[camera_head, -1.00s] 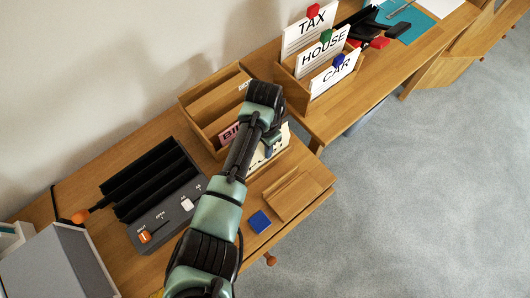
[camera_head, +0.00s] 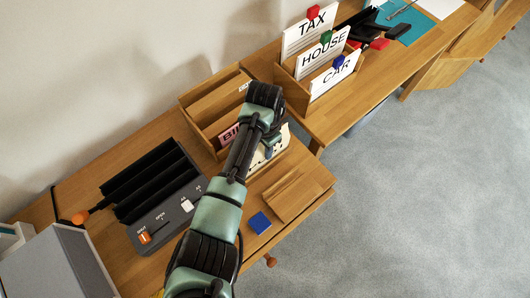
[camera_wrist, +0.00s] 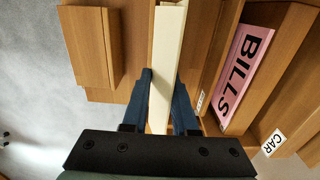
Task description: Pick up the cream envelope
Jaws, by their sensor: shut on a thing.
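The cream envelope (camera_wrist: 166,60) stands on edge between the two blue fingers of my gripper (camera_wrist: 162,100) in the wrist view. The fingers are shut on it, one on each side. In the head view part of the envelope (camera_head: 256,160) shows below my wrist, at the front of the wooden sorter. My gripper (camera_head: 270,150) is mostly hidden there by my arm. I cannot tell whether the envelope's lower edge touches anything.
The wooden sorter (camera_head: 190,97) holds a pink BILLS card (camera_wrist: 243,70) beside the envelope. A wooden block-like tray (camera_head: 293,193) and a blue square (camera_head: 259,222) lie at the front right. A black slotted unit (camera_head: 165,215) stands left. A box of TAX, HOUSE and CAR cards (camera_head: 288,90) stands behind.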

